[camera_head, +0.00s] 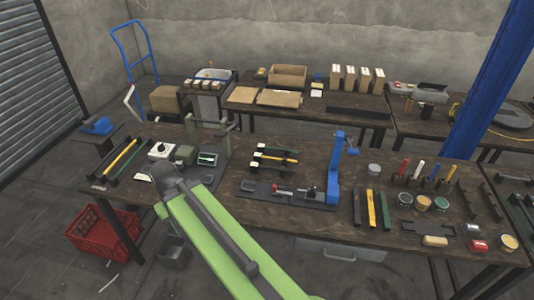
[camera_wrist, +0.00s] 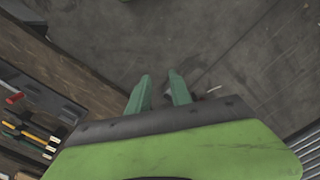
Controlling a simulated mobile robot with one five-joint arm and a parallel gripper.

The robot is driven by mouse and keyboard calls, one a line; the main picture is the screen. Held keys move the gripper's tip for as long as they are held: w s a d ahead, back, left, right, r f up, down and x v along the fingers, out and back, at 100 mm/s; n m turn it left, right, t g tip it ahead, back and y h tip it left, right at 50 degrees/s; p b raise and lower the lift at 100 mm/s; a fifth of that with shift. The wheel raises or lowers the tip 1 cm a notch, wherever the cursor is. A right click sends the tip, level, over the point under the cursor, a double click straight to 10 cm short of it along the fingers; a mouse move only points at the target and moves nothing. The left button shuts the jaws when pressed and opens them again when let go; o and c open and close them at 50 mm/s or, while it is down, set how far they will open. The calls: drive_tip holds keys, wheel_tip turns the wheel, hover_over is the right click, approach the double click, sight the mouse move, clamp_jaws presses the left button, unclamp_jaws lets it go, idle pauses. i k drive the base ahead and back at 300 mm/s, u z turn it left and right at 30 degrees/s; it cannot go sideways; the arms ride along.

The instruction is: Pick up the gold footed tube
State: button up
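A slim gold tube (camera_head: 448,175) on a dark foot stands upright at the right part of the front workbench in the head view. It is the rightmost of a short row with red, white and blue tubes. In the wrist view my gripper (camera_wrist: 160,76) has its two green fingers apart with nothing between them, above the bare floor. The gold tube does not show in the wrist view. In the head view my green arm reaches over the bench's left front, far to the left of the tube; its fingers cannot be made out there.
A blue press (camera_head: 334,175) stands mid-bench, between my arm and the tube row. Round tins (camera_head: 424,203) and dark racks (camera_head: 488,200) lie close to the row. Coloured bars (camera_head: 371,208) lie left of the tins. A red crate (camera_head: 103,231) sits on the floor at left.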

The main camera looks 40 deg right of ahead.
sight(258, 158)
drive_tip(key=u, duration=0.05)
drive_tip(key=i, duration=1.05)
drive_tip(key=u, duration=0.05)
